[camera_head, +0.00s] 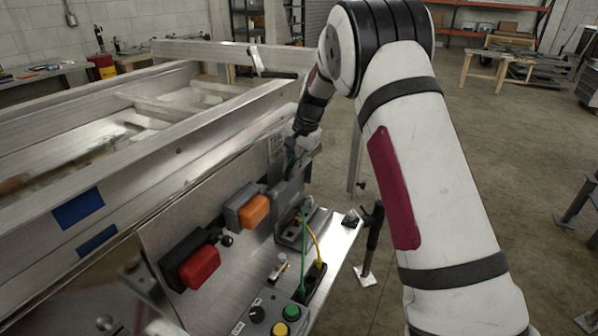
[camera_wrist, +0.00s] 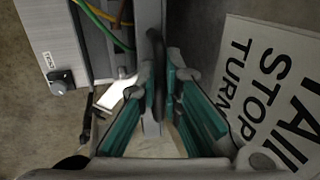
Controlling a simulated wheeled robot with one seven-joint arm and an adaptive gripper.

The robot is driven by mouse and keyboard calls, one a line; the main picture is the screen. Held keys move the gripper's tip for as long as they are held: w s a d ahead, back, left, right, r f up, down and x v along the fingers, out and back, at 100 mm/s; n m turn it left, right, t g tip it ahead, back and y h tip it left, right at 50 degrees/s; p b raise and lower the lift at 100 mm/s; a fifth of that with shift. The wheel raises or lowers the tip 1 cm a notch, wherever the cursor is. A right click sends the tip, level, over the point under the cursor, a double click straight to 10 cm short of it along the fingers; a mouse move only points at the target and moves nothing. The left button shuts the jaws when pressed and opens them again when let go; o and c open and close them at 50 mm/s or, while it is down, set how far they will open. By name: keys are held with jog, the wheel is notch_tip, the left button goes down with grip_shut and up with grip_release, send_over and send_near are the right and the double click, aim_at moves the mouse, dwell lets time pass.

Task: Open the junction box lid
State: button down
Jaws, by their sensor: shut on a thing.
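The grey junction box (camera_head: 292,236) sits on the sloped metal panel, with green and yellow wires running to it. Its grey lid (camera_head: 287,197) stands raised at a steep angle on the panel side, and the front of the box is uncovered. My gripper (camera_head: 298,158) is at the upper edge of the lid, partly hidden by my arm. In the wrist view, my gripper's teal-padded fingers (camera_wrist: 155,90) are closed around a thin grey edge of the lid (camera_wrist: 149,22). The hinge is not clear.
An orange lamp (camera_head: 255,211) and a red lamp (camera_head: 199,267) are left of the box. Coloured buttons (camera_head: 286,319) and a wire socket block (camera_head: 314,284) sit below. A printed label (camera_wrist: 270,85) is beside my gripper.

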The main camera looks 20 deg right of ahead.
jog(key=shift+w+a, duration=0.35)
jog(key=shift+a, duration=0.15)
jog(key=c, duration=2)
grip_release()
jog(key=shift+a, duration=0.1)
jog(key=shift+r, duration=0.15)
jog(key=v, duration=1.2)
